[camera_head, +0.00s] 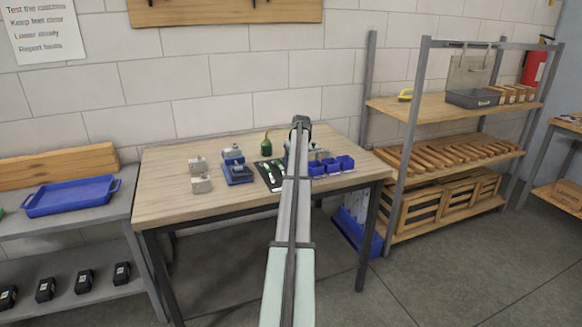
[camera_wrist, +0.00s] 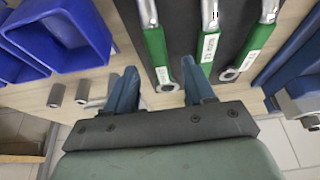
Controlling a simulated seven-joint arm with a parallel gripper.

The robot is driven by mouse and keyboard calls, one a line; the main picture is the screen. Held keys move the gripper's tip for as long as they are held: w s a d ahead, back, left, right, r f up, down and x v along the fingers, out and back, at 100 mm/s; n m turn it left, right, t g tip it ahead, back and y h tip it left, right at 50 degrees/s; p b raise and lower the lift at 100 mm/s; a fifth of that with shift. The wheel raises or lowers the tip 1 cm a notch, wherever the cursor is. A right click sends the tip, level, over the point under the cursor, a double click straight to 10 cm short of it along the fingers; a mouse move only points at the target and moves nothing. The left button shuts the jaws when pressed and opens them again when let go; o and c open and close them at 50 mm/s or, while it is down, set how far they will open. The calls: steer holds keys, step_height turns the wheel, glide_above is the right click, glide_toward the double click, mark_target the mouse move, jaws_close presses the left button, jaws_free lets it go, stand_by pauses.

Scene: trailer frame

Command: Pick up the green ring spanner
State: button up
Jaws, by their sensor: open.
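Several spanners with green grips and bright metal shafts lie side by side on a black mat (camera_wrist: 182,35). In the wrist view I see a left spanner (camera_wrist: 155,47), a middle one (camera_wrist: 209,48) and a right one (camera_wrist: 257,40), each with a ring at its near end. Their far ends are out of frame, so I cannot tell which is the ring spanner. My gripper (camera_wrist: 160,75) is open and empty, its blue fingers on either side of the left spanner's near end in the picture. The mat also shows in the head view (camera_head: 263,178), partly hidden by my arm.
Blue bins (camera_wrist: 65,28) stand left of the mat in the wrist view, with small metal cylinders (camera_wrist: 57,95) near them. A blue-and-grey vise-like tool (camera_wrist: 300,98) is at the right. In the head view, a green bottle (camera_head: 266,146) stands behind the mat on the wooden bench (camera_head: 165,208).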

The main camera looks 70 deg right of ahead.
steer(key=shift+x, duration=1.5)
steer(key=shift+c, duration=0.4)
jaws_close()
